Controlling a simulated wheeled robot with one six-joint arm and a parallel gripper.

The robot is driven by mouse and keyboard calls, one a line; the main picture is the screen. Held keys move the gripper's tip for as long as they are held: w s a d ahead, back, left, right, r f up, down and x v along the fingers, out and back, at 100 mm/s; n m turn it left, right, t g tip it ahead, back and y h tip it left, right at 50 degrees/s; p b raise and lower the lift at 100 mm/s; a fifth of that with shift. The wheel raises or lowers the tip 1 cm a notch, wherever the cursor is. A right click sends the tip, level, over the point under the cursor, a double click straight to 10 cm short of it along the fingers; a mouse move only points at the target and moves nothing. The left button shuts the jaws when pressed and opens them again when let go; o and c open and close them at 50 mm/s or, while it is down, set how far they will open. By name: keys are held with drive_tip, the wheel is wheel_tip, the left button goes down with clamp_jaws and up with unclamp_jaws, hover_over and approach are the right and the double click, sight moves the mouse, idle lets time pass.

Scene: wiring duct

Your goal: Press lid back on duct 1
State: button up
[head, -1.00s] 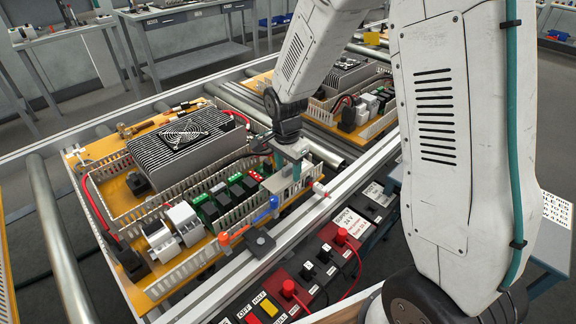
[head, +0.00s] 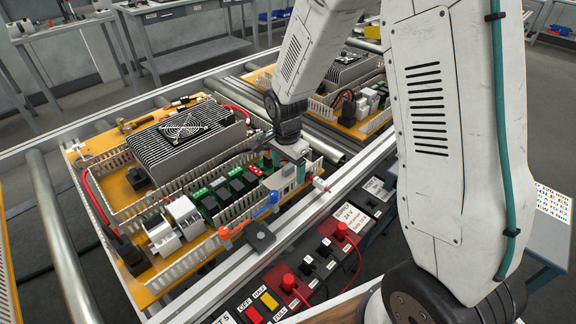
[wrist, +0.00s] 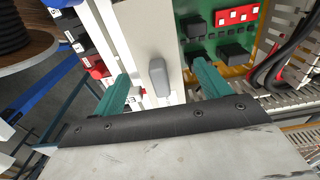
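Duct 1 appears to be the cream slotted duct (head: 182,268) along the near edge of the orange panel; no label names it. Its far end lies under my gripper (head: 288,168). In the wrist view a pale strip, perhaps the lid (wrist: 141,32), runs between the two teal fingers of my gripper (wrist: 160,75). A small grey block (wrist: 159,77) sits between the fingertips, with space on both sides. The fingers are wide apart, one on each side of the strip. Whether the lid is seated on the duct I cannot tell.
A finned heatsink with a fan (head: 186,130) stands behind the duct. Relays on a green board (head: 222,193) sit right beside it. A red-and-black supply panel (head: 312,265) with leads is nearer me.

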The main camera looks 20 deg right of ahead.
sight(289, 168)
wheel_tip(289, 168, up, 8)
drive_tip(key=shift+a+f, duration=0.1)
idle(0.4)
idle(0.4)
drive_tip(key=shift+s+n, duration=0.45)
drive_tip(key=shift+n, duration=0.35)
drive_tip(key=s+d+r+n, duration=0.1)
drive_tip(key=s+r+n, duration=0.3)
drive_tip(key=s, duration=0.5)
drive_tip(key=s+d+r+n, duration=0.1)
drive_tip(key=s+r+n, duration=0.3)
drive_tip(key=s+r, duration=0.3)
drive_tip(key=s+d+r+n+t, duration=0.1)
drive_tip(key=s+r+n, duration=0.3)
drive_tip(key=s, duration=0.7)
drive_tip(key=shift+d+r, duration=0.25)
drive_tip(key=shift+r, duration=0.8)
